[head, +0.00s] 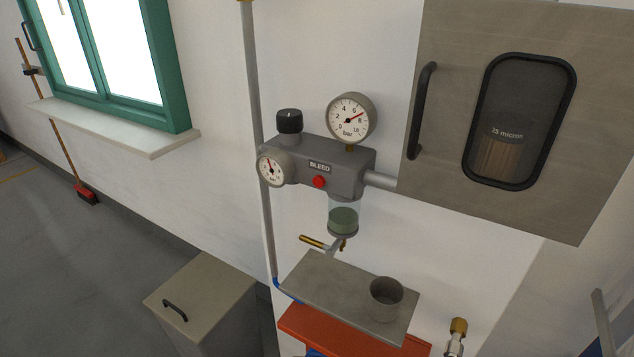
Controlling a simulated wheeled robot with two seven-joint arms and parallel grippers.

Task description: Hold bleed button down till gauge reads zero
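The red bleed button (319,182) sits on the front of a grey wall-mounted unit (345,166), just below the label BLEED. Nothing touches it. A round white gauge (351,117) marked bar stands on top of the unit. Its red needle points to the upper right, well away from zero. A smaller gauge (271,170) is on the unit's left end, with its needle pointing up; its scale is too small to read. Neither of my grippers is in view.
A black knob (289,121) tops the unit, and a clear bowl (343,214) hangs below it, above a shelf (335,291) with a metal cup (386,299). A grey cabinet (447,148) stands out at right. Space before the button looks clear.

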